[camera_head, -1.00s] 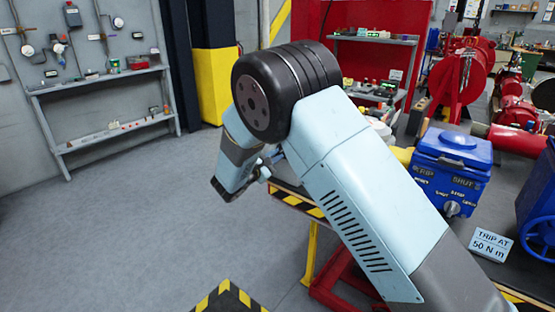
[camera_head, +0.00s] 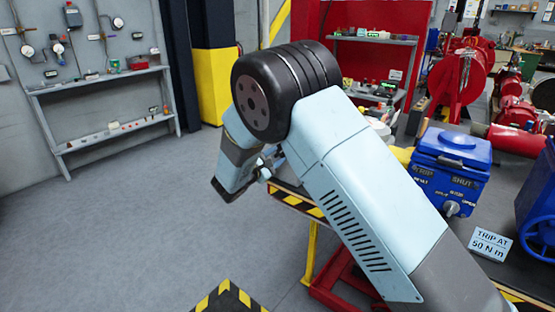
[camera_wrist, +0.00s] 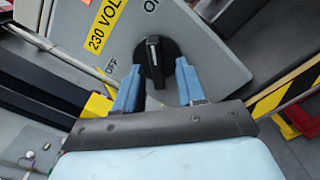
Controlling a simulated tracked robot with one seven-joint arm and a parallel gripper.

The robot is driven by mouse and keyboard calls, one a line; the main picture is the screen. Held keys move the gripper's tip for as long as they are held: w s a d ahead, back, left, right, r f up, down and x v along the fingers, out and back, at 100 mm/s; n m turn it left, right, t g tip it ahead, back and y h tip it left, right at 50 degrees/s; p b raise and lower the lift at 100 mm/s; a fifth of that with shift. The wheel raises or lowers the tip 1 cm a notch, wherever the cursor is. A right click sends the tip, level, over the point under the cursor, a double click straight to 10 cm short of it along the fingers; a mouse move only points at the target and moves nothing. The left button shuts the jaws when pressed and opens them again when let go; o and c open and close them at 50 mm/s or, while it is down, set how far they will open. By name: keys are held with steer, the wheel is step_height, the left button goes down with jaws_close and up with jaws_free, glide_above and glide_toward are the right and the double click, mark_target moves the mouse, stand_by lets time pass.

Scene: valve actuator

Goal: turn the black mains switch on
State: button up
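The black mains switch (camera_wrist: 155,61) is a round knob with a raised grip bar, on a grey panel (camera_wrist: 205,52) in the wrist view. The panel carries the words OFF, left of the knob, and ON, above it. The bar stands nearly upright in the picture, with a pale line on it; I cannot tell for certain which word it points to. My gripper (camera_wrist: 159,68) is open, its two blue fingers on either side of the knob. Whether they touch it is unclear. In the head view the switch is not visible, and my arm hides most of the gripper area.
A yellow 230 volt label (camera_wrist: 104,25) is on the panel. Striped hazard edging (camera_wrist: 285,92) runs to the right. In the head view a blue actuator box (camera_head: 450,165) and a trip sign (camera_head: 490,244) stand at the right. The floor at left is clear.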

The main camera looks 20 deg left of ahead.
steer(key=shift+s+a, duration=0.2)
steer(key=shift+s, duration=0.05)
steer(key=v, duration=1.3)
steer(key=shift+d, duration=0.1)
